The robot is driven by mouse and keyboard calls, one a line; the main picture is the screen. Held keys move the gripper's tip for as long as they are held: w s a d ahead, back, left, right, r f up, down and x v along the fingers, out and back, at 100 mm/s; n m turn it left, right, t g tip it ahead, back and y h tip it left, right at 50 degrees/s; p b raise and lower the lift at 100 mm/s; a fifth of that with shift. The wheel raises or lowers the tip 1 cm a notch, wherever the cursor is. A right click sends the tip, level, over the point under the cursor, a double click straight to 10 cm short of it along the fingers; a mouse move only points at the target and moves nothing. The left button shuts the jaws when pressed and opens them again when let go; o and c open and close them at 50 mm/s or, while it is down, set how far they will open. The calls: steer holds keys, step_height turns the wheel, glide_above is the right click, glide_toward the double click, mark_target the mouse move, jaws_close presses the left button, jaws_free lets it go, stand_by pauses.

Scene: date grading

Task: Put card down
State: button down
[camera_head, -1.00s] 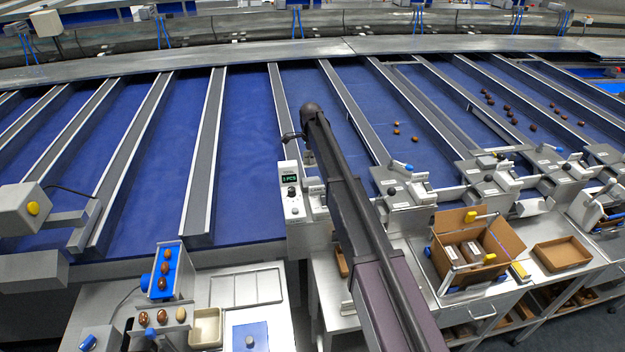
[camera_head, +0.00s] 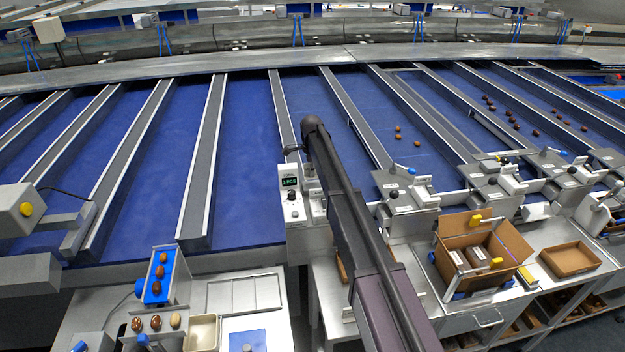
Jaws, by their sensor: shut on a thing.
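My arm reaches from the bottom right up to a dark joint (camera_head: 313,124) over the blue belts. No held card shows. A blue square sheet or plate (camera_head: 262,335) with a round silver knob lies on the steel bench at the bottom; I cannot tell whether it is a card. A grey unit with a lit green display (camera_head: 289,182) stands just left of the arm.
A blue date holder (camera_head: 158,290), several loose dates (camera_head: 155,322) and a cream tray (camera_head: 201,332) are at lower left. An open cardboard box (camera_head: 510,240) and a shallow brown tray (camera_head: 568,257) stand right of the arm. Metal dividers separate the belts.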

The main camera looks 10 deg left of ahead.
mark_target(312, 178)
steer(key=shift+f+b, duration=1.8)
steer(key=shift+f, duration=0.05)
steer(key=shift+f, duration=0.15)
steer(key=c, duration=0.8)
jaws_free()
steer(key=shift+d, duration=0.1)
steer(key=shift+o, duration=0.2)
steer(key=shift+r, duration=0.2)
step_height(312, 178, up, 12)
steer(key=p, duration=1.2)
steer(key=shift+s, duration=0.1)
